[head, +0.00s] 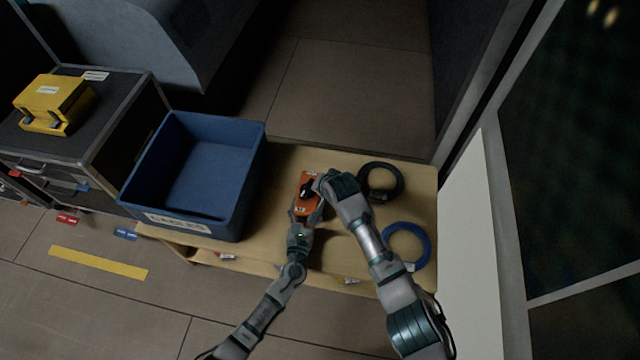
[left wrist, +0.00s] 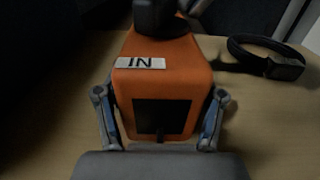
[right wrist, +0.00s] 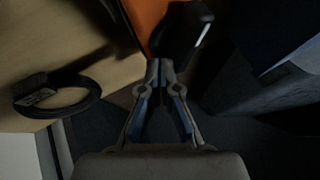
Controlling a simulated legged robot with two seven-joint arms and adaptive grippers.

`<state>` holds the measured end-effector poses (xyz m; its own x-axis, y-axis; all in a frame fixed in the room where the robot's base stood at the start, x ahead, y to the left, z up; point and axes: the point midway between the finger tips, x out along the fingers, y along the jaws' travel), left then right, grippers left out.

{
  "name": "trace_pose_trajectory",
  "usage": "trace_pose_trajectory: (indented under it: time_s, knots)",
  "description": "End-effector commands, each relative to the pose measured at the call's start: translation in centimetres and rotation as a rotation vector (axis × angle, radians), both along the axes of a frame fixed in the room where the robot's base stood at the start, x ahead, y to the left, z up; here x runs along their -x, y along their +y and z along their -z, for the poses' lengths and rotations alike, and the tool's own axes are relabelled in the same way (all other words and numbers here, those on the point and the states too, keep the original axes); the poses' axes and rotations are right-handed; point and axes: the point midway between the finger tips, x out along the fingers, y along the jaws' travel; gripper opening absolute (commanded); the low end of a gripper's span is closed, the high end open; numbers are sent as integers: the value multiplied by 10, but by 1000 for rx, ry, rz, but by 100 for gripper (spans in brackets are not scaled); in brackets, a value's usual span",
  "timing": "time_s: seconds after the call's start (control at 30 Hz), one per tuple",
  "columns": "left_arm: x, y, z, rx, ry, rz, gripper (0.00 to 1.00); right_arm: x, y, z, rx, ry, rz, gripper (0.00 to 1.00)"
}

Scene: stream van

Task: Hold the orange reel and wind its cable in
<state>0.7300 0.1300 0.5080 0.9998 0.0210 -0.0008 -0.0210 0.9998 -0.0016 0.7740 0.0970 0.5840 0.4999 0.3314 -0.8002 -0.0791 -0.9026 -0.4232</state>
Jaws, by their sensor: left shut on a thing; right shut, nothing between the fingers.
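The orange reel (head: 305,196) is a box-shaped body on the wooden table; its "IN" label shows in the left wrist view (left wrist: 178,84). My left gripper (head: 300,214) is shut on the reel's near end, with one finger on each side of it. My right gripper (head: 322,186) is over the reel's right side in the head view. In the right wrist view its fingertips (right wrist: 160,68) are together with nothing between them, close to a black knob (right wrist: 180,30) on the reel. I cannot tell whether they touch the knob. The reel's cable cannot be made out.
A blue bin (head: 236,200) stands left of the reel on the table (head: 285,160). A black cable coil (head: 400,182) and a blue coil (head: 428,245) lie to the right. A yellow case (head: 62,100) sits on a dark flight case (head: 125,110) at far left.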

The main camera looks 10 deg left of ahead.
Motion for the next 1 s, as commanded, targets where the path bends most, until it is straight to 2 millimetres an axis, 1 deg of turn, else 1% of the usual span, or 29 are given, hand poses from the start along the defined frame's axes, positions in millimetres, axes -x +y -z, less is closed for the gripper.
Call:
trace_pose_trajectory:
  time_s: [0.33,0.5,0.6,1.0]
  knots:
    - [0,0,-1,0,-2,0,27,-1,1,0,-1,0,0,0]
    - [0,0,-1,0,-2,1,27,-6,11,-1,-3,2,0,0]
    - [0,-1,-1,0,-2,2,27,-11,13,-1,-4,1,1,0]
    - [0,-2,-1,0,-1,3,27,-13,14,0,-2,0,-1,0]
